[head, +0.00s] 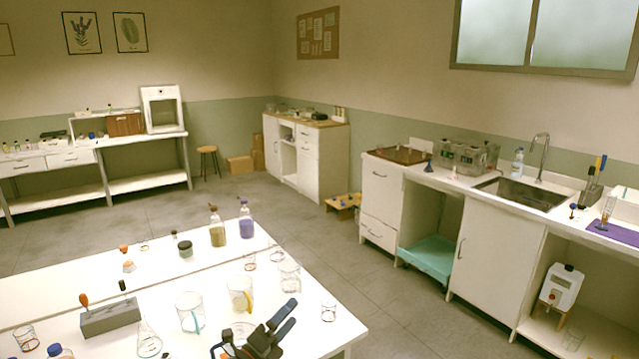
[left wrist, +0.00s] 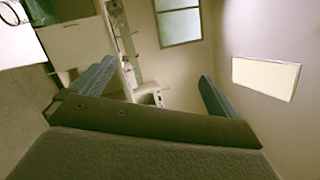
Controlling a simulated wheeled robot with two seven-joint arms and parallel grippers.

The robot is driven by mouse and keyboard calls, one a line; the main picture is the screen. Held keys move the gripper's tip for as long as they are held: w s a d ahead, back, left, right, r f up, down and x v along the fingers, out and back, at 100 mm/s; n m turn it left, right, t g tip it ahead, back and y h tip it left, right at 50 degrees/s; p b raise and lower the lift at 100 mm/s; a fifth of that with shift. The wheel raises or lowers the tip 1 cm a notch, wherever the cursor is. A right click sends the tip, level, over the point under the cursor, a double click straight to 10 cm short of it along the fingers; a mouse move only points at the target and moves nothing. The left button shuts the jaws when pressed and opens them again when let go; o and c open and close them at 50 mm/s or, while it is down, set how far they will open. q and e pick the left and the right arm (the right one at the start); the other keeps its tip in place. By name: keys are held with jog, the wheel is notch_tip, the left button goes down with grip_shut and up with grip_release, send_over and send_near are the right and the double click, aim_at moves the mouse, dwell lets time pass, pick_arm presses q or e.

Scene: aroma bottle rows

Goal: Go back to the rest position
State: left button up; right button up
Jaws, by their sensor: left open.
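My left gripper (head: 291,312) shows at the bottom of the head view, over the near right part of the white lab table (head: 330,345). Its two dark blue-grey fingers are apart, with nothing between them. In the left wrist view the fingers (left wrist: 155,88) stand wide apart at the left and right, and the tilted view between them shows the room, walls and a window. My right gripper is in neither view.
Near the gripper stand a beaker with pale contents (head: 240,293), an empty beaker (head: 190,312), a small glass (head: 328,310) and a flask (head: 148,340). A grey rack (head: 110,318) and bottles (head: 217,228) stand further left and back. Open floor (head: 390,300) lies right of the table.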

pick_arm(q)
jog(key=s+a+f+n+g+y, duration=0.3)
jog(key=s+a+f+n+y, duration=1.05)
jog(key=n, duration=0.85)
jog(key=s+f+n+g, duration=0.3)
jog(key=s+f+g, duration=0.2)
jog(key=s, duration=0.6)
jog(key=s+f+n+g, duration=0.3)
jog(key=s+f+g, duration=0.2)
jog(key=s, duration=0.7)
jog(key=s+d+f+g, duration=0.1)
jog(key=s+f, duration=0.1)
jog(key=f, duration=1.7)
jog(key=s+d+f+g, duration=0.1)
jog(key=s+d+f, duration=0.1)
jog(key=f, duration=1.8)
jog(key=shift+s+f, duration=0.2)
jog(key=shift+s, duration=0.05)
